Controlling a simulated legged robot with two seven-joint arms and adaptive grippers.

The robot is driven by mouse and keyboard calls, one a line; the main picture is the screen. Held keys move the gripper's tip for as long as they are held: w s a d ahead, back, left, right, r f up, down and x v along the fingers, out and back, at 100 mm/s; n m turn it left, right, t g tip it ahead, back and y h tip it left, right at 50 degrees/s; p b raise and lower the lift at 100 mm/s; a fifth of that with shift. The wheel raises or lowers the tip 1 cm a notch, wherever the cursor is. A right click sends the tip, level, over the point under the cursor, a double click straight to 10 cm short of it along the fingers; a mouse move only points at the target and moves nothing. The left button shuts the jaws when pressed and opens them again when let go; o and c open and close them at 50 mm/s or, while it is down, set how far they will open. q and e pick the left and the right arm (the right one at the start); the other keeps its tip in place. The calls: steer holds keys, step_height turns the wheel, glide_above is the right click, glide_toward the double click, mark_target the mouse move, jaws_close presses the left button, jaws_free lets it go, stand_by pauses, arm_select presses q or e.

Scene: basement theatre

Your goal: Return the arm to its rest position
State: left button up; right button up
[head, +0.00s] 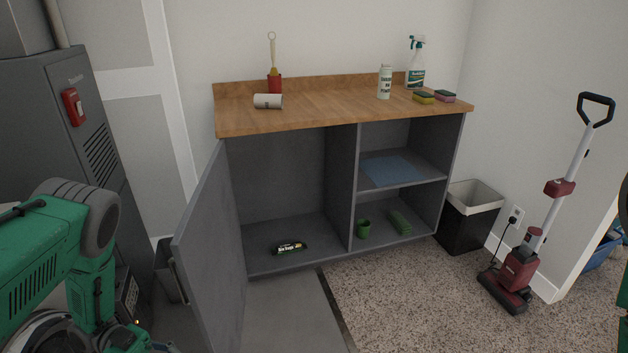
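My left arm (62,262) comes in from the left, green with a grey joint cover, bent downward beside the open cabinet door. Its lower end runs out at the bottom edge, and no gripper fingers show. Of my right arm only a thin green and dark sliver (624,332) shows at the right edge; its gripper is out of the picture. No object is seen held.
The grey cabinet door (212,258) stands open near my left arm. The cabinet holds a black packet (290,248), a green cup (363,229) and a green sponge-like item (400,222). Bottles stand on the wooden counter (330,100). A bin (468,218) and red vacuum (519,270) stand right.

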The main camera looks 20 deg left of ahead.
arm_select(q)
steer(key=w+d+f+n+t+y, duration=0.7)
steer(key=w+d+n+t+y, duration=0.1)
steer(key=d+n+y, duration=0.25)
steer(key=s+a+n+g+y, duration=0.1)
steer(key=s+n+g+y, duration=0.2)
steer(key=s, duration=0.6)
steer(key=s+a+r+n+g+y, duration=0.1)
steer(key=s+n+y, duration=0.3)
steer(key=s, duration=0.5)
steer(key=shift+s+a+n+g, duration=0.25)
steer(key=shift+a+n+g, duration=0.2)
steer(key=shift+a+g, duration=0.4)
steer(key=shift+w+y, duration=0.15)
steer(key=shift+y, duration=0.1)
